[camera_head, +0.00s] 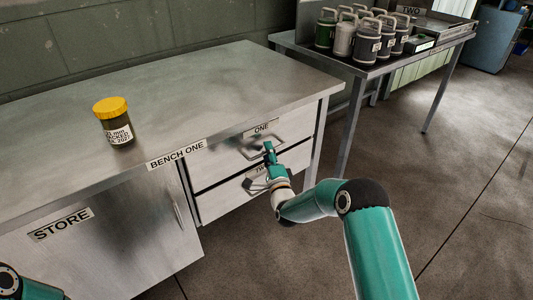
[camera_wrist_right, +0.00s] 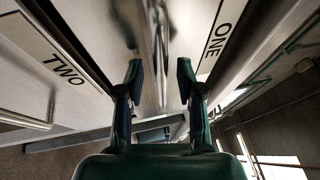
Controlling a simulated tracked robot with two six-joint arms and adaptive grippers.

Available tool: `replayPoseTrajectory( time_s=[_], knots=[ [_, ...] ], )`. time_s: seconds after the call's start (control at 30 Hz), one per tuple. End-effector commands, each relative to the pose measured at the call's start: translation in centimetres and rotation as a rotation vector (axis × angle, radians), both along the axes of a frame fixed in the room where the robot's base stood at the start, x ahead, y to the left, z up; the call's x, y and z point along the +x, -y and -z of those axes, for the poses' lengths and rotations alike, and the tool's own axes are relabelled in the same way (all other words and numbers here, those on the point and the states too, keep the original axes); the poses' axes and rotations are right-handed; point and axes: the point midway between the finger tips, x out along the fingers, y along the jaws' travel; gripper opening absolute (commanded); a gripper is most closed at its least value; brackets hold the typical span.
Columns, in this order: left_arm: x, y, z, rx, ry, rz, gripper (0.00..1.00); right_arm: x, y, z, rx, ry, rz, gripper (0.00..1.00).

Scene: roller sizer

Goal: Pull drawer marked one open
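Drawer one (camera_head: 222,157), the upper drawer of the metal bench, carries the label ONE (camera_head: 262,128) and a bar handle (camera_head: 250,153). Its front looks flush with the bench, so it appears closed. My right gripper (camera_head: 268,150) is at this handle. In the right wrist view my right gripper (camera_wrist_right: 159,75) has its fingers apart on either side of a blurred metal bar, the handle (camera_wrist_right: 157,35). Contact cannot be told. The ONE label (camera_wrist_right: 223,42) shows there too. Only a piece of my left arm shows at the lower left; its gripper is out of view.
Drawer two (camera_head: 225,197) lies just below, with its own handle (camera_wrist_right: 25,118). A STORE cupboard door (camera_head: 110,250) is to the left. A jar with a yellow lid (camera_head: 114,122) stands on the bench top. A side table (camera_head: 428,47) holds several containers. Floor in front is clear.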

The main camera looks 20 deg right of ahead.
Motion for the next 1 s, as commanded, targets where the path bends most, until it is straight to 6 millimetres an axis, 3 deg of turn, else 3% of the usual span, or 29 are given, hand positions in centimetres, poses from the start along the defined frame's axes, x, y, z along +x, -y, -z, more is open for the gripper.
replayPoseTrajectory(
  time_s=[0.27, 0.5, 0.8, 0.83, 1.0],
  knots=[
    [0.0, 0.0, 0.0, 0.000, 0.000, 0.000, 0.00, 0.1, 0.0, 0.0, 0.000, 0.000, 0.000, 0.37],
    [0.0, 0.0, 0.0, 0.000, 0.000, 0.000, 0.00, 0.1, 0.0, 0.0, 0.000, 0.000, 0.001, 0.01],
    [0.0, 0.0, 0.0, 0.000, 0.000, 0.000, 0.00, 0.1, 0.1, 0.1, 0.000, -0.002, 0.001, 0.00],
    [0.1, -0.1, 0.0, 0.000, 0.000, -0.005, 0.00, 0.1, -1.0, 0.1, 0.000, -0.003, -0.004, 0.00],
    [0.0, 0.0, 0.2, 0.000, 0.000, 0.000, 0.00, 0.0, 0.0, 0.2, -0.001, -0.004, -0.002, 0.00]
  ],
)
